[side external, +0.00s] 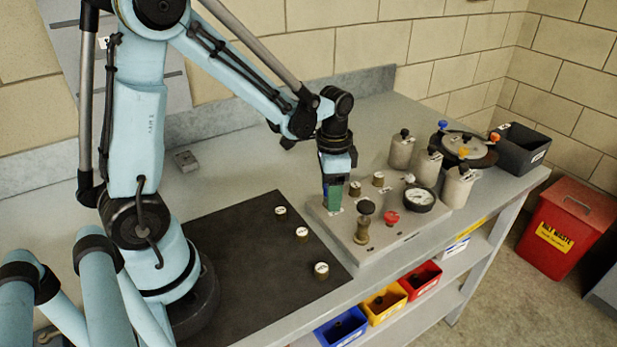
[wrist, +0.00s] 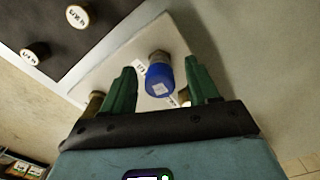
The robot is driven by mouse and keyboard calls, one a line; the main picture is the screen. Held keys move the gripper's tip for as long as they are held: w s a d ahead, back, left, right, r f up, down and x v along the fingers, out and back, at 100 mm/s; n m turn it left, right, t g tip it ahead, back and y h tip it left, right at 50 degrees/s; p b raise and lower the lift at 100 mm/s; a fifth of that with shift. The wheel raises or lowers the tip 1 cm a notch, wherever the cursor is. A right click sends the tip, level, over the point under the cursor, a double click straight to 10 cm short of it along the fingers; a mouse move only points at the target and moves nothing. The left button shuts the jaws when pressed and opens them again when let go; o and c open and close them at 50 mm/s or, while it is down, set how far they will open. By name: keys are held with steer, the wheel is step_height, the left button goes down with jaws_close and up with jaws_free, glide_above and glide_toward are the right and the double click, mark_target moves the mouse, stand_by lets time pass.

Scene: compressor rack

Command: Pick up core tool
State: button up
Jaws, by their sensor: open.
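My gripper (side external: 333,205) points down over the left part of a light grey plate (side external: 385,243) on the bench. Its green fingers are open. In the wrist view, a blue-capped piece (wrist: 158,82) with a grey end stands between the fingers (wrist: 160,65), with a gap on at least the left side. I cannot tell for sure that this is the core tool. In the side view the fingers hide it. A brass piece with a black knob (side external: 363,225) stands on the plate in front of my gripper.
The plate also holds a red knob (side external: 391,218), a gauge (side external: 419,200) and brass white-topped pieces (side external: 378,180). Grey canisters (side external: 402,151) stand behind it. A dark mat (side external: 240,258) with three small capped pieces lies left. A black bin (side external: 520,148) is at far right.

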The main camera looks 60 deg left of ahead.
jaws_close()
steer(key=shift+r, duration=0.2)
